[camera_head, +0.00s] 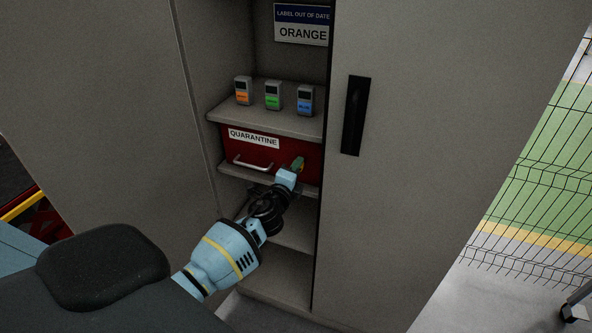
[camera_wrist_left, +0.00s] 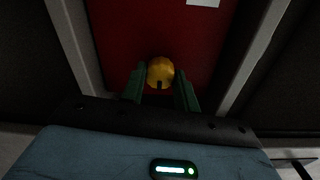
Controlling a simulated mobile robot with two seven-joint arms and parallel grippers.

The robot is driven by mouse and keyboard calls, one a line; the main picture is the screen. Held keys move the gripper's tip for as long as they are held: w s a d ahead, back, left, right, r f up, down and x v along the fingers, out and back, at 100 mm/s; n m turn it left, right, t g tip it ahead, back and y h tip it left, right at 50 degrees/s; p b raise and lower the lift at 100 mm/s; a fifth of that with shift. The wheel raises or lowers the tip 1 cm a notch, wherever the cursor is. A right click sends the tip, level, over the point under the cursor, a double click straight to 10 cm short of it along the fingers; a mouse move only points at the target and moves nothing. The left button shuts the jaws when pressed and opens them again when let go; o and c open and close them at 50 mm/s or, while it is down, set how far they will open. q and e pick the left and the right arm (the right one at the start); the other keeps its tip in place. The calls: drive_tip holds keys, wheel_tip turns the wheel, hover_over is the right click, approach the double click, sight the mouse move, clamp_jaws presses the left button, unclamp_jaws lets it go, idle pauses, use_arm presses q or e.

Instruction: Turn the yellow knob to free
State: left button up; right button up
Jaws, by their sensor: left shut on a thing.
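The yellow knob (camera_wrist_left: 160,72) is on the red front of the quarantine drawer, and a dark mark shows at its lower edge in the left wrist view. The drawer (camera_head: 240,165) sits in the cabinet, with a white "QUARANTINE" label and a metal handle (camera_head: 253,164). My left gripper (camera_head: 297,164) is at the right end of the drawer front. It also shows in the left wrist view (camera_wrist_left: 160,85), with its green fingers on either side of the knob, shut on it. In the head view the gripper mostly hides the knob. My right gripper is not in view.
Above the drawer, a shelf (camera_head: 265,119) holds three small devices with orange (camera_head: 242,91), green (camera_head: 273,96) and blue (camera_head: 305,100) labels. A grey cabinet door (camera_head: 400,130) with a black handle (camera_head: 355,115) is close on the right. A wire fence (camera_head: 540,170) stands farther right.

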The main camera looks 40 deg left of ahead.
use_arm(q)
drive_tip(key=o, duration=1)
drive_tip(key=shift+c, duration=0.2)
drive_tip(key=shift+s, duration=0.1)
drive_tip(key=v, duration=0.7)
drive_tip(key=shift+s+p, duration=0.3)
drive_tip(key=shift+s, duration=0.05)
